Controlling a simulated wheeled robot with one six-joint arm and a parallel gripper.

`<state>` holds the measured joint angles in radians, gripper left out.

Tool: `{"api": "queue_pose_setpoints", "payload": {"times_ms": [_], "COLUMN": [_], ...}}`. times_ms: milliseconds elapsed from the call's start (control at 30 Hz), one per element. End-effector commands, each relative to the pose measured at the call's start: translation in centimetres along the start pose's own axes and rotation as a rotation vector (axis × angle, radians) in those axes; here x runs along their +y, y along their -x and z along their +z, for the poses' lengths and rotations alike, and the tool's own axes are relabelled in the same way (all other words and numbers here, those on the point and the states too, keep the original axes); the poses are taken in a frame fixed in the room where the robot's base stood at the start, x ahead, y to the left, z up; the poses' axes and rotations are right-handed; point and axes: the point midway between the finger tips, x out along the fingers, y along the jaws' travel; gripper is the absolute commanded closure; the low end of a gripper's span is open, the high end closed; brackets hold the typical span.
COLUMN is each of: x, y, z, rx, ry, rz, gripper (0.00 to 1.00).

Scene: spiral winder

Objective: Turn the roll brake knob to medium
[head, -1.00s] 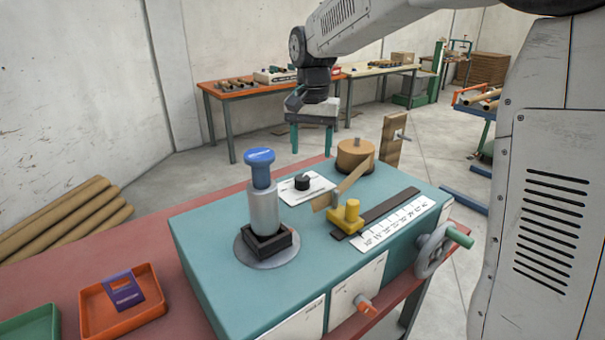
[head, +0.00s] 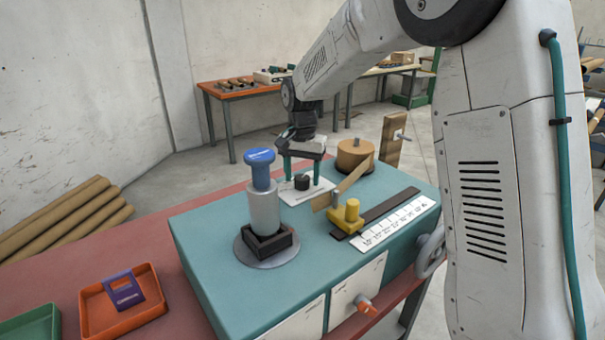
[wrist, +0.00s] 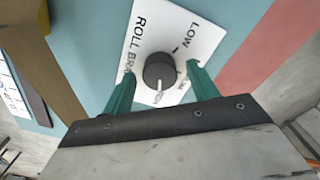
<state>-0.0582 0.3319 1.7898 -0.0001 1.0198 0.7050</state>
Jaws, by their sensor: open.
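The roll brake knob (head: 302,182) is a short black knob on a white label plate (head: 288,196) on top of the teal machine. In the wrist view the knob (wrist: 157,68) carries a white pointer line aimed down the picture, toward partly hidden lettering. LOW is readable at the plate's upper right; the lettering at lower right is too small and covered to read surely. My gripper (head: 303,170) is open above the plate, its teal fingers pointing down. In the wrist view the fingers (wrist: 160,75) stand either side of the knob, with gaps visible.
A grey post with a blue cap (head: 262,200) stands left of the knob. A brown roll (head: 355,153), a tan arm (head: 342,188) and a yellow block (head: 346,214) stand to the right. An orange tray (head: 122,312) holds a purple piece at the left.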

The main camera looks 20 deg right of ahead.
Motion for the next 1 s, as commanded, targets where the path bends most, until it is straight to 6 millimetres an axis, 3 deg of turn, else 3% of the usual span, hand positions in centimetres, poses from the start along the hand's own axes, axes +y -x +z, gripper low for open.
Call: {"api": "queue_pose_setpoints", "payload": {"times_ms": [167, 300, 333, 667, 1000], "x": [-0.02, -0.03, -0.03, -0.06, -0.06], "y": [0.01, 0.02, 0.02, 0.04, 0.06], "z": [0.02, 0.03, 0.03, 0.04, 0.04], "rx": [0.000, 0.000, 0.000, 0.000, 0.000], "ry": [0.001, 0.001, 0.001, 0.033, 0.243], "rz": [0.000, 0.000, 0.000, -0.001, -0.001], "gripper": [0.44, 0.83, 0.86, 0.86, 0.86]}}
